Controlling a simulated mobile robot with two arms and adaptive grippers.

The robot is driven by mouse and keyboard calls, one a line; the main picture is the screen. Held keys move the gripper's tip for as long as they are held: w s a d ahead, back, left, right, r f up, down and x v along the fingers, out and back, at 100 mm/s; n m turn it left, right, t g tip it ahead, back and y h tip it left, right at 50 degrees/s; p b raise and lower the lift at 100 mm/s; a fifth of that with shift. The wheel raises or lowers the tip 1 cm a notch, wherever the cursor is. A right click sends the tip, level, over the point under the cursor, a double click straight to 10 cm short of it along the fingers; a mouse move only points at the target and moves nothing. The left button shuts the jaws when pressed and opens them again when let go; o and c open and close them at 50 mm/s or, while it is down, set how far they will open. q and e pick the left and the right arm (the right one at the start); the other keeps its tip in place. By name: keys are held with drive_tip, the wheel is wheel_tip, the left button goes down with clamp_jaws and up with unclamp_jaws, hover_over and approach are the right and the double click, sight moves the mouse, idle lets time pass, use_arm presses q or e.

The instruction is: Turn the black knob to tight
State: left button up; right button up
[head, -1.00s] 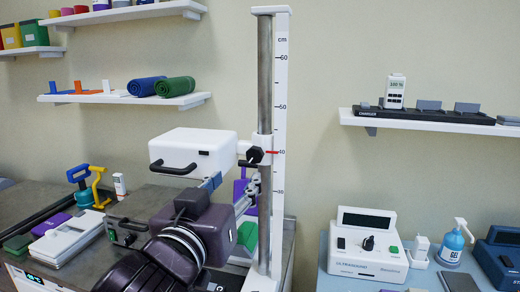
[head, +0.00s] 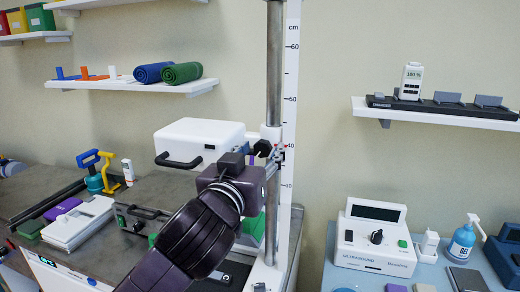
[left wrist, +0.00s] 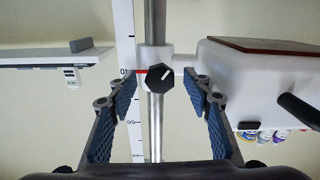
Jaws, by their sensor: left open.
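The black knob (head: 262,148) sits on the white clamp around the upright metal post (head: 274,80). In the left wrist view the knob (left wrist: 160,79) is faceted, with a white line pointing to the upper right. My left gripper (head: 276,163) is at the clamp, just below and right of the knob in the head view; my wrist partly hides it. In the left wrist view its open fingers (left wrist: 161,90) stand on either side of the knob with a gap at each side. I see no label for tight. My right gripper is not in view.
A white box with a black handle (head: 200,143) is joined to the clamp. A cm scale (head: 291,90) runs beside the post. An ultrasound unit (head: 370,235) stands on the blue table at right. A wall shelf (head: 440,110) is at right; the wall between is bare.

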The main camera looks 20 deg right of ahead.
use_arm(q)
drive_tip(key=c, duration=1.1)
drive_tip(key=shift+c, duration=0.2)
